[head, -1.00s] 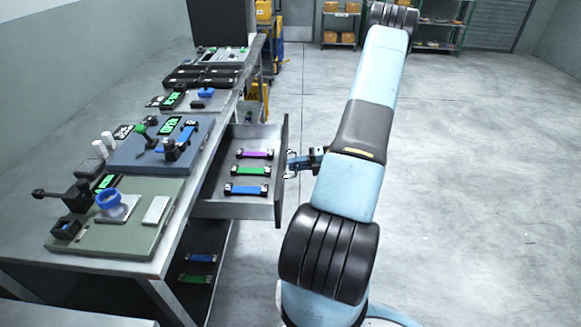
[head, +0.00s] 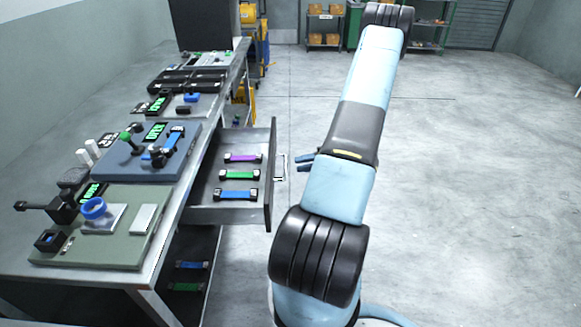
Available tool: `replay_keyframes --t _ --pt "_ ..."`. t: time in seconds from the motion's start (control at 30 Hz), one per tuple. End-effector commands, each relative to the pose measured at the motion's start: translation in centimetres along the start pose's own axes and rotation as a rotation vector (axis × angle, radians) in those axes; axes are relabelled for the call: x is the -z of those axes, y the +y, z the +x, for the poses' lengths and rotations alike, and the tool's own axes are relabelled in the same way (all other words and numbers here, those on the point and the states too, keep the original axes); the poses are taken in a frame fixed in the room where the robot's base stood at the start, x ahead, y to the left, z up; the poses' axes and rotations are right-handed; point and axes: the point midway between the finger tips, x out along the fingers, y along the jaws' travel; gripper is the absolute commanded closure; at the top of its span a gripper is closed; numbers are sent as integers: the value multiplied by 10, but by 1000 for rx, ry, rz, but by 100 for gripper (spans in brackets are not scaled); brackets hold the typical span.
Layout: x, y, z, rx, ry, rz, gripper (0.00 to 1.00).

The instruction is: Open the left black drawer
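The drawer stands pulled out from the right side of the workbench, with its dark front panel (head: 271,178) well clear of the bench. Its grey tray (head: 205,205) holds a purple webbing piece (head: 243,158), a green one (head: 239,175) and a blue one (head: 236,195), each with black ends. A thin handle (head: 281,166) shows on the outer face of the front. My gripper (head: 304,163) is to the right of the handle, apart from it. Its two blue fingers show spread with nothing between them; the rest is hidden behind my arm.
The bench (head: 60,268) carries a green-grey board (head: 135,255) and a blue board (head: 180,175) with fixtures. A lower shelf under the drawer holds a blue piece (head: 191,265) and a green piece (head: 185,287). The floor to the right (head: 470,200) is clear. Shelves stand at the back.

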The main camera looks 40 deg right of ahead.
Motion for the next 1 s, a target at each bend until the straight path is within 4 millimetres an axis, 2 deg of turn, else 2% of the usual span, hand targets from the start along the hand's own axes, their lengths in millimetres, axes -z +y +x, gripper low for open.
replay_keyframes --t 0.03,0.2,0.4,0.6,1.0 --pt "-1 -1 -12 2 -4 0 66" --pt "-1 -1 -40 2 -2 1 66" --pt "0 -1 -61 1 -1 1 66" --pt "0 -1 -68 2 0 1 66" --pt "0 -1 -68 2 -1 2 66"
